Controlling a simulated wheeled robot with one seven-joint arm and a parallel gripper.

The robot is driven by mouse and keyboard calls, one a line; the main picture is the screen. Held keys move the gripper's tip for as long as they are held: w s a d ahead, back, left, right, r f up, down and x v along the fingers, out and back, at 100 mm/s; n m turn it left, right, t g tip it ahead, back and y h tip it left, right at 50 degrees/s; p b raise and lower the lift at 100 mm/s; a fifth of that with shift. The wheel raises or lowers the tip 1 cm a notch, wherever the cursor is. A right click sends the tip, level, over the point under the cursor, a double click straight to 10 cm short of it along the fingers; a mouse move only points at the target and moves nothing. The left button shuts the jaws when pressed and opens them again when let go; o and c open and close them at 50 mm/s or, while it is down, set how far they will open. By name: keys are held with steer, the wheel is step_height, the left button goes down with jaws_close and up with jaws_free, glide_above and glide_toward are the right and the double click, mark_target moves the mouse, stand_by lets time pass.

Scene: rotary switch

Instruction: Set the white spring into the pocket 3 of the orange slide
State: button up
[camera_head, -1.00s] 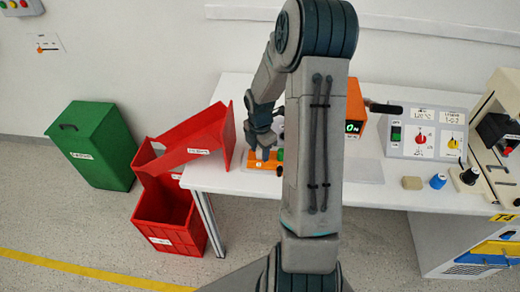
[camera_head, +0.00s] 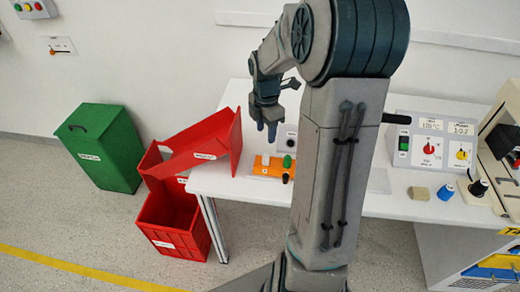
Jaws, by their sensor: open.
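The orange slide (camera_head: 270,171) lies on the white table just left of my arm. A green knob (camera_head: 287,161) stands at its right part. A small pale spot shows on the slide's upper side near its left part; it is too small to tell whether this is the white spring. The pocket numbers cannot be read. My gripper (camera_head: 266,128) points down above the slide's left part, clear of it. Its two fingers are apart and I see nothing between them. My arm hides the table right of the slide.
A red bin with a tilted red lid (camera_head: 205,150) stands close on the left of the white table (camera_head: 215,180). A control panel (camera_head: 432,145), a tan block (camera_head: 419,193) and a blue knob (camera_head: 445,192) are on the right. A green bin (camera_head: 100,148) stands far left.

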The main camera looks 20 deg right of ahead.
steer(key=s+a+r+m+t, duration=0.1)
steer(key=s+a+r+m, duration=0.3)
steer(key=s+m, duration=0.5)
steer(key=s+a+r+m+t, duration=0.2)
steer(key=s+a+r+m, duration=0.3)
steer(key=s+a+m, duration=0.4)
steer(key=shift+s+m, duration=0.5)
steer(key=shift+m, duration=0.2)
steer(key=shift+r, duration=0.1)
